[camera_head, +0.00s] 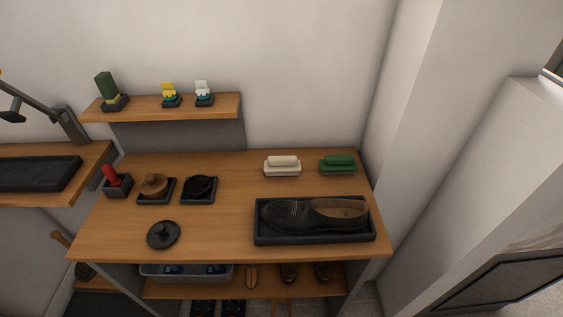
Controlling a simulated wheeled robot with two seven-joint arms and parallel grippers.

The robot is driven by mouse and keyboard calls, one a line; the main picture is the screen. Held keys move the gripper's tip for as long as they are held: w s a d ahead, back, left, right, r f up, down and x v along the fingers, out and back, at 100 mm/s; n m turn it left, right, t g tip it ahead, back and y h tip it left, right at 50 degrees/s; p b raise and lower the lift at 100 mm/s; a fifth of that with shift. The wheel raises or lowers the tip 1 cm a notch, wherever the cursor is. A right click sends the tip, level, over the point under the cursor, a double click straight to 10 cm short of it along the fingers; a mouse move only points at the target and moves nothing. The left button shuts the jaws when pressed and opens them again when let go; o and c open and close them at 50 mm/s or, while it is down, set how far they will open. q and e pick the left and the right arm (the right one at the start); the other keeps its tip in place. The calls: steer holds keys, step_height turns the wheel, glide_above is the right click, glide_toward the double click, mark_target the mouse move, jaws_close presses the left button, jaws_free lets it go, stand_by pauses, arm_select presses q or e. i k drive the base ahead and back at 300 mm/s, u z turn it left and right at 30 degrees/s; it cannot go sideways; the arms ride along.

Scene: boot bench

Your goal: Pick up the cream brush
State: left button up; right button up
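The cream brush (282,165) stands at the back of the wooden bench top (225,222), right of the middle. It has a rounded cream top over a paler, wider base. A green brush (337,164) of the same shape stands to its right, with a gap between them. Neither of my grippers is in view, and nothing touches the cream brush.
A dark tray (262,236) with a dark shoe (313,211) lies in front of the brushes. Small trays with a brown-lidded tin (154,184) and a black tin (199,186) stand left. A shelf (218,110) hangs behind. The bench's middle is clear.

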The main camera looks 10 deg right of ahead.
mark_target(276, 165)
steer(key=k, duration=1.35)
steer(key=u, duration=0.65)
steer(key=i, duration=1.35)
steer(key=z, duration=0.15)
